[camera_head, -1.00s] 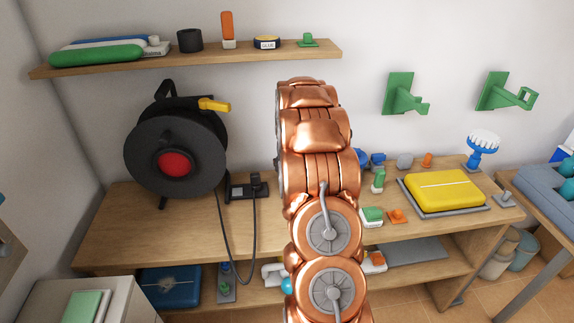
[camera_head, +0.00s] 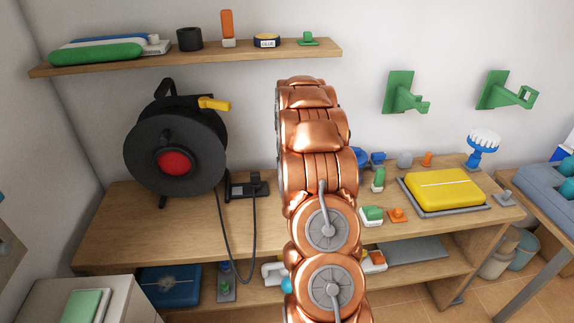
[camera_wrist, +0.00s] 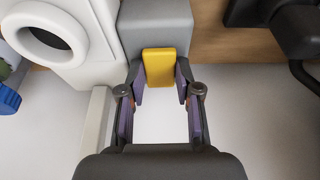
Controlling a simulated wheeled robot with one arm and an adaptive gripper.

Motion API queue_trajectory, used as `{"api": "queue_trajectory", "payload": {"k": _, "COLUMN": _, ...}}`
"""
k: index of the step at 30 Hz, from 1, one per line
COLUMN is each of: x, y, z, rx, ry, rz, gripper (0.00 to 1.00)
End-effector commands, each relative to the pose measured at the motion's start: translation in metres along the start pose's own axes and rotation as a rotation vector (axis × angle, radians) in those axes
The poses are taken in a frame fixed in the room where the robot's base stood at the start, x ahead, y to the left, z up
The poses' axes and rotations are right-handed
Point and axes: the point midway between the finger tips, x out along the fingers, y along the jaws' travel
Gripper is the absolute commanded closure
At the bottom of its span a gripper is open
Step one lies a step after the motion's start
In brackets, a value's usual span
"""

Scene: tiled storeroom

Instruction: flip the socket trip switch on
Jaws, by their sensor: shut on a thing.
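In the wrist view a yellow switch tab (camera_wrist: 159,67) sits on the front of a grey block (camera_wrist: 157,26); I take it to be the socket trip switch. My gripper (camera_wrist: 160,82) has its dark fingers with purple pads on either side of the tab, shut on it at its left and right edges. The lower part of the fingers frames a bare white surface. In the head view my copper arm stands in the middle and hides the gripper and the switch.
In the wrist view a white part with a round opening (camera_wrist: 88,70) is close on the left, and a black object (camera_wrist: 300,30) is at the upper right. In the head view a black cable reel (camera_head: 175,150) and a yellow case (camera_head: 443,190) flank my arm on the bench (camera_head: 110,225).

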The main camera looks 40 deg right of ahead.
Motion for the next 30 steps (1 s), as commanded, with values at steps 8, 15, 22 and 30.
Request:
{"api": "queue_trajectory", "payload": {"k": 8, "x": 0.0016, "y": -0.0008, "z": -0.0047, "rx": -0.001, "ry": -0.083, "rz": 0.0, "gripper": 1.0}}
{"api": "queue_trajectory", "payload": {"k": 15, "x": 0.0009, "y": -0.0012, "z": -0.0062, "rx": -0.001, "ry": -0.154, "rz": -0.001, "gripper": 1.0}}
{"api": "queue_trajectory", "payload": {"k": 22, "x": 0.0021, "y": -0.0007, "z": -0.0081, "rx": 0.0, "ry": -0.215, "rz": -0.001, "gripper": 1.0}}
{"api": "queue_trajectory", "payload": {"k": 30, "x": 0.0019, "y": -0.001, "z": -0.0109, "rx": -0.001, "ry": -0.279, "rz": 0.0, "gripper": 1.0}}
